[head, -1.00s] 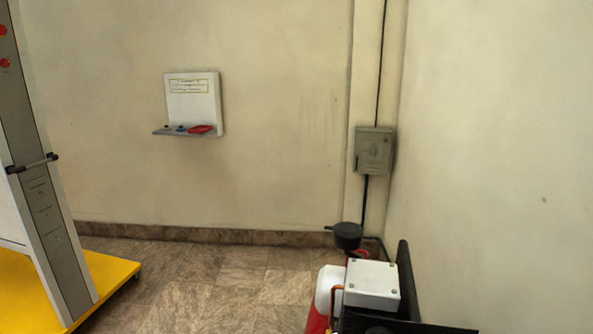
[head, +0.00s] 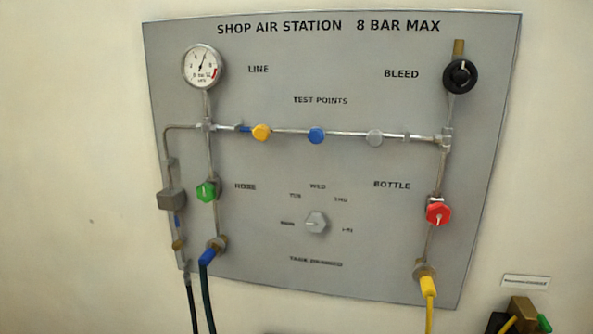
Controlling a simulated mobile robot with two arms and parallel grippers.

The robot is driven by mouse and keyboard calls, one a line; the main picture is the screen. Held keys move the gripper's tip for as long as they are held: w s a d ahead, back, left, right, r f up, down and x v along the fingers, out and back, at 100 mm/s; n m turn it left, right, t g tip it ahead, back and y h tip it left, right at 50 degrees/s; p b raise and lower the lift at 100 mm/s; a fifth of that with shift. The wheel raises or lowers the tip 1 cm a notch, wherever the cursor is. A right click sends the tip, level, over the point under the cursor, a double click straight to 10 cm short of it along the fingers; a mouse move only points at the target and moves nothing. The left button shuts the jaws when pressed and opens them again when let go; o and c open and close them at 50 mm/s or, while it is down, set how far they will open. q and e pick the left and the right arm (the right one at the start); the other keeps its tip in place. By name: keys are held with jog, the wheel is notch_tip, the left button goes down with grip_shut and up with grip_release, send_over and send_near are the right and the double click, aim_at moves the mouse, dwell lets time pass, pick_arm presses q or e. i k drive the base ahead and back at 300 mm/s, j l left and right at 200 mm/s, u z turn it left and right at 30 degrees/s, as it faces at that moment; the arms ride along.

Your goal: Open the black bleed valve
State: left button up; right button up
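The black bleed valve (head: 460,76) is a round black knob at the upper right of a grey wall panel (head: 330,100), just right of the word BLEED. A short brass fitting (head: 459,47) stands above it, and a pipe runs down from it to the cross pipe. No gripper shows in the head view, so nothing of mine is seen touching the knob.
The panel also carries a gauge (head: 202,67), a green knob (head: 206,192), a red knob (head: 438,212), a grey dial (head: 316,223) and several test points. A blue-ended hose (head: 206,258) and a yellow hose (head: 429,290) hang below.

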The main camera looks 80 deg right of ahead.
aim_at(461, 77)
jog(key=z, duration=2.35)
